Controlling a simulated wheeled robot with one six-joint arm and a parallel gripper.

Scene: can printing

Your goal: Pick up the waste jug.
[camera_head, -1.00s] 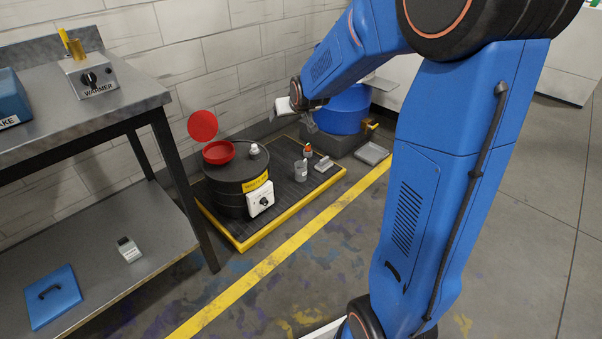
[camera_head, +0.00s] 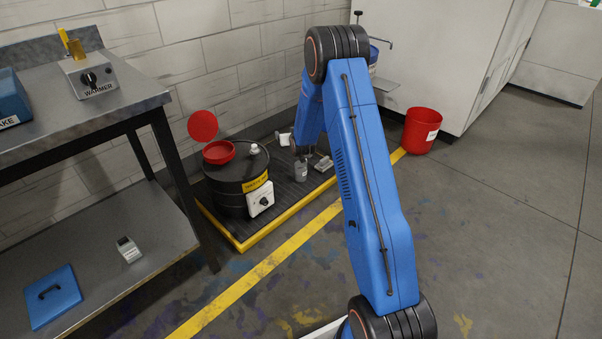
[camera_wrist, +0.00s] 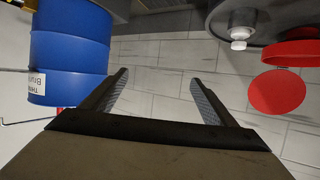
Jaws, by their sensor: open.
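A small grey container (camera_head: 300,171), which looks like the waste jug, stands upright on the dark spill pallet (camera_head: 282,203) in the head view, right of the black drum. My gripper is low over the pallet near this container, mostly hidden by my arm in the head view. I cannot tell the exact gap between them. In the wrist view my gripper (camera_wrist: 158,82) is open, with nothing between its fingers. The jug does not show in the wrist view.
The black drum (camera_head: 227,187) has a red funnel (camera_head: 219,152) and raised red lid (camera_head: 202,126). A small grey tray (camera_head: 323,163) lies beside the container. A blue drum (camera_wrist: 68,50) shows in the wrist view. A red bucket (camera_head: 421,131) stands right; a steel bench (camera_head: 125,105) stands left.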

